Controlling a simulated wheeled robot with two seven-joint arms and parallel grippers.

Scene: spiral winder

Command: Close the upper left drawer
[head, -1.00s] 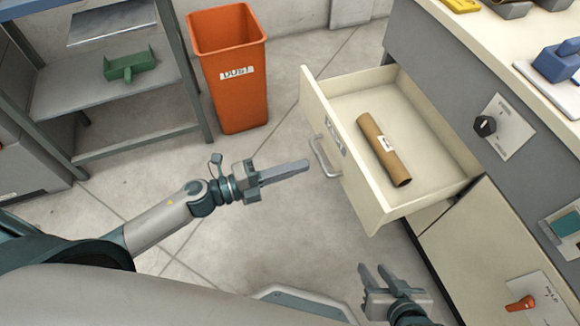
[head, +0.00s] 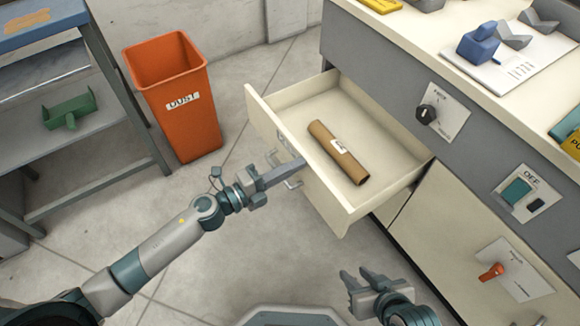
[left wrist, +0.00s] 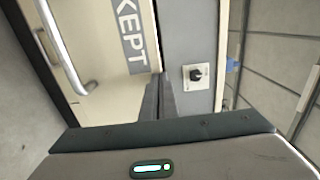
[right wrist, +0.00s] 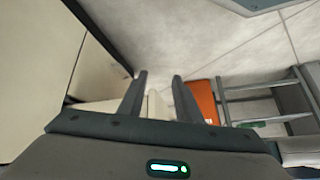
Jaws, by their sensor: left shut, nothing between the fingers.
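The upper left drawer (head: 335,196) is cream and stands pulled out of the grey machine cabinet. A brown cardboard tube (head: 338,153) with a white label lies inside it. My left gripper (head: 299,165) is shut and empty, its fingertips close to the drawer's front panel near the handle (head: 291,184); I cannot tell whether they touch. In the left wrist view the fingers (left wrist: 157,100) point towards the drawer front with the letters KEPT (left wrist: 130,38) and the metal handle (left wrist: 66,50). My right gripper (head: 358,278) is open and empty, below and in front of the drawer.
An orange DUST bin (head: 185,125) stands left of the drawer. A grey shelf rack (head: 100,155) with a green object (head: 70,110) is further left. The cabinet front carries a black knob (head: 427,114) and an orange switch (head: 491,272). Floor is clear between bin and cabinet.

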